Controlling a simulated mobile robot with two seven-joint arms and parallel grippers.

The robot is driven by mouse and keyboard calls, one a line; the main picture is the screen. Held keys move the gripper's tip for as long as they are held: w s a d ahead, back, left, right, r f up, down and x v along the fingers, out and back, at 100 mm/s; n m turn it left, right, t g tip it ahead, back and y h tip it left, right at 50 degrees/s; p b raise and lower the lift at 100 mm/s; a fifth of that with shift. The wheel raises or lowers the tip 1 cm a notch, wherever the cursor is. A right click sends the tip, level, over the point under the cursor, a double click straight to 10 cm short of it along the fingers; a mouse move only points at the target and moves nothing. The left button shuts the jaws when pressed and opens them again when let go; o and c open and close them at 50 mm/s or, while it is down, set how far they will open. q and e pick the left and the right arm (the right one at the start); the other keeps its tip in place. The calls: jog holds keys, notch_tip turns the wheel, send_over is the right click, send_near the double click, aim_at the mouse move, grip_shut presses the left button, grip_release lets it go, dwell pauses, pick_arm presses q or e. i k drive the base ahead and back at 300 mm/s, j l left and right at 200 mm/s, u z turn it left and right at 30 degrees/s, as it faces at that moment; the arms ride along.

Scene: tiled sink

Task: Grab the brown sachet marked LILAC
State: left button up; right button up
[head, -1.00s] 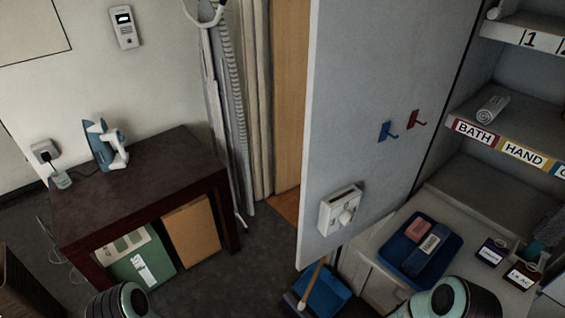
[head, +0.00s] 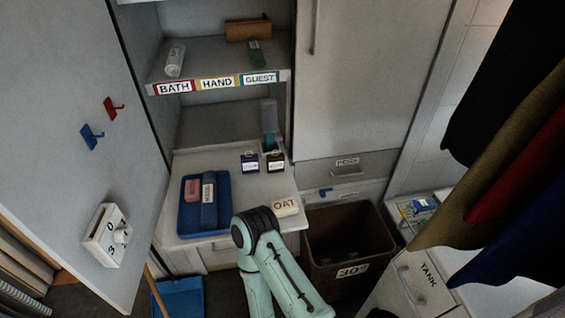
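Two small sachets stand side by side on the white counter below the shelves. The right one is a brown sachet (head: 276,162) with a white label. The left one is a dark purple sachet (head: 250,162), also with a white label. Both labels are too small to read for certain. One of my teal arms rises from the bottom middle, in front of the counter's edge and short of the sachets. Neither of my grippers shows.
A blue tray (head: 188,224) holds a pink block and a dark blue labelled block. A cream OAT block (head: 286,207) lies at the counter's front right. A brown basket (head: 350,243) stands right of the counter. The open door (head: 75,100) bounds the left.

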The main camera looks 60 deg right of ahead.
aim_at(275, 162)
jog(key=z, duration=0.4)
jog(key=j+z, duration=0.1)
jog(key=z, duration=0.7)
jog(key=j+z, duration=0.1)
jog(key=z, duration=0.7)
jog(key=k, duration=0.1)
